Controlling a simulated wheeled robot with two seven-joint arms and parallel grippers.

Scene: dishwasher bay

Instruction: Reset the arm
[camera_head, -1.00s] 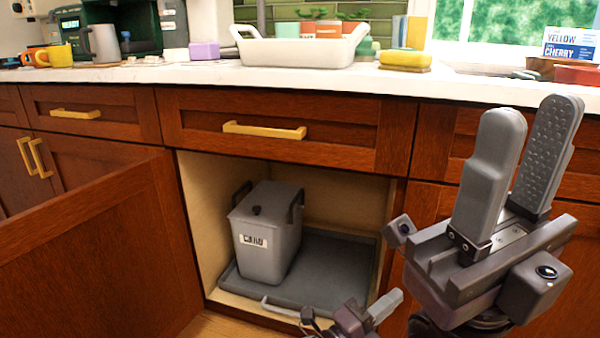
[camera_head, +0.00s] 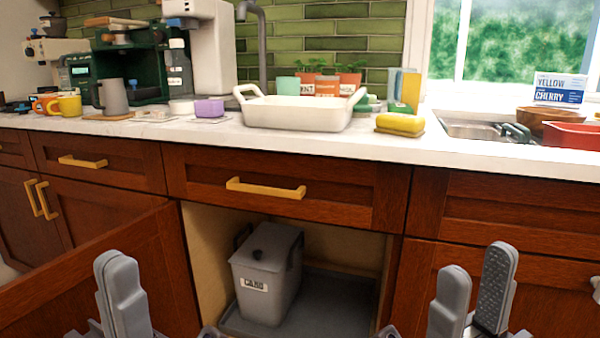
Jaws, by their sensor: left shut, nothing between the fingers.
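My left gripper (camera_head: 119,262) is at the lower left, in front of the open cabinet door. Its grey fingers are together with nothing between them. My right gripper (camera_head: 474,262) is at the lower right, in front of the closed cabinet front. Its two grey fingers stand upright and apart, with nothing between them. Both wrists are cut off by the bottom edge of the picture.
An open cabinet door (camera_head: 110,275) reaches toward me on the left. Inside the cabinet, a grey lidded bin (camera_head: 265,275) stands on a dark tray (camera_head: 335,305). A white basin (camera_head: 300,113) and a yellow sponge (camera_head: 400,124) are on the counter (camera_head: 300,145).

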